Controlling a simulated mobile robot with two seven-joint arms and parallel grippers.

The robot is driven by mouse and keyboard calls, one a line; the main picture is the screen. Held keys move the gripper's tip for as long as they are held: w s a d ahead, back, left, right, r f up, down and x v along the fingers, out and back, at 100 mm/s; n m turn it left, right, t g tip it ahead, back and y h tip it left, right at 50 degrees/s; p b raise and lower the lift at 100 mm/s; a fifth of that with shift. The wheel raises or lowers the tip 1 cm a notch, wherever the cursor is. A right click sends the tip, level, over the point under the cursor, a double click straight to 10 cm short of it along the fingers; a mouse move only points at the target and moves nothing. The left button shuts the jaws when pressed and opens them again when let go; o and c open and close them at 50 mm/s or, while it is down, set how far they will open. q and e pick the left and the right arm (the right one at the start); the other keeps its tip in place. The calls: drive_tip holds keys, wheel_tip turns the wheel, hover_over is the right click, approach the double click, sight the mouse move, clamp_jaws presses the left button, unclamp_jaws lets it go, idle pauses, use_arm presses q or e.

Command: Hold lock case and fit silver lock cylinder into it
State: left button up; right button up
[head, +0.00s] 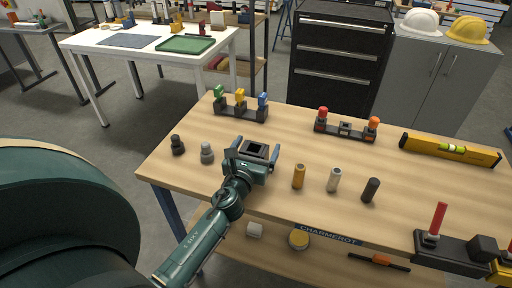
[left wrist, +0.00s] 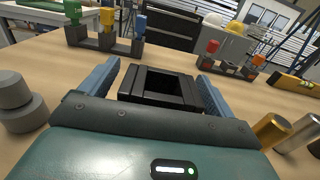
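The lock case (head: 262,147) is a black square block with an open recess on top, standing on the wooden table. My left gripper (head: 254,152) has its two blue fingers on either side of it. In the left wrist view the lock case (left wrist: 126,96) sits between the fingers, with narrow gaps visible at its sides, so the gripper looks open around it. The silver lock cylinder (head: 334,180) stands upright on the table to the right, between a brass cylinder (head: 298,177) and a black cylinder (head: 370,190). My right gripper is not in view.
A rack with green, yellow and blue pieces (head: 241,112) and a rack with red and orange pieces (head: 346,129) stand behind. A yellow level (head: 450,150) lies right. Table between the cylinders and racks is clear.

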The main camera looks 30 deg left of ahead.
use_arm(q)
drive_tip(key=c, duration=1.3)
use_arm(e)
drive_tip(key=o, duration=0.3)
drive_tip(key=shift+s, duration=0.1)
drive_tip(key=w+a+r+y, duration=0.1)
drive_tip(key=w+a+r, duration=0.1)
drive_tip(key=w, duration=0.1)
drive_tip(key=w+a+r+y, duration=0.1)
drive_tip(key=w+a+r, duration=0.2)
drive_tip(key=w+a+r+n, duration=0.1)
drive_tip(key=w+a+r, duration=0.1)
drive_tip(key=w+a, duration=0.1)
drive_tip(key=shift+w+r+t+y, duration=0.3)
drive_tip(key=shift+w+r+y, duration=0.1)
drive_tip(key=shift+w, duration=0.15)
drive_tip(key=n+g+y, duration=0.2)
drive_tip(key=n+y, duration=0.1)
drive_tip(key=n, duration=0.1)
approach(339, 175)
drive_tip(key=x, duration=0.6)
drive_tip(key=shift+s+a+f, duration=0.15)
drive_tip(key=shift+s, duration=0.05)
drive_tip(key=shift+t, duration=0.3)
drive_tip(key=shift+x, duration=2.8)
